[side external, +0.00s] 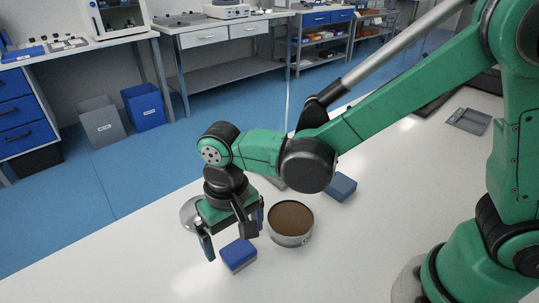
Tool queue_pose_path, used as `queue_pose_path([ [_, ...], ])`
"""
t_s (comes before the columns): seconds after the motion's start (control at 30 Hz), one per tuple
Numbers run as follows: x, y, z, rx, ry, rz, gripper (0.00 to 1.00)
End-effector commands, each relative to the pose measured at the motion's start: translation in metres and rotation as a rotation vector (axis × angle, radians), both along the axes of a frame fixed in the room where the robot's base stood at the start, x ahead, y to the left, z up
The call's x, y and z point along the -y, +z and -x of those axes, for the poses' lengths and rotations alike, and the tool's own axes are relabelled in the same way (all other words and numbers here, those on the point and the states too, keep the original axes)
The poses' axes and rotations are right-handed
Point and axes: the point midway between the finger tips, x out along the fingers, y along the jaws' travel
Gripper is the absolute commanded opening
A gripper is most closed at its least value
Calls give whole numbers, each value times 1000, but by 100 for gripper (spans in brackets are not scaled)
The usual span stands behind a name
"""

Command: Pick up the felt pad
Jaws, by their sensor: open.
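A small block with a blue top and a pale grey lower layer (238,255) lies on the white table; it looks like the felt pad, though I cannot be certain. My gripper (231,238) points down just above and behind this block, with its fingers spread apart and nothing seen between them. The left finger hangs to the left of the block. A dark part of my gripper comes down close to the block's far right edge. I cannot tell whether any part touches it.
A round metal tin with a brown top (291,218) stands close to the right of my gripper. A second blue block (341,187) lies farther back. A round metallic dish (189,213) is partly hidden behind my gripper. The table's front is clear.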

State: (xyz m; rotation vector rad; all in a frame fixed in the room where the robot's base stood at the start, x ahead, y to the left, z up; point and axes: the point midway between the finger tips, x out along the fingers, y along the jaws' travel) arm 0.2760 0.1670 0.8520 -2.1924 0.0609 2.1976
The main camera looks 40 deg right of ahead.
Motion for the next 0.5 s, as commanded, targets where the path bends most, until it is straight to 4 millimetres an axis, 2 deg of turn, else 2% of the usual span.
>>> queue_pose_path([
  [0.23, 0, -31, -1, 2, 0, -1, 100],
  [0.5, 1, -44, 0, 2, 0, -2, 100],
])
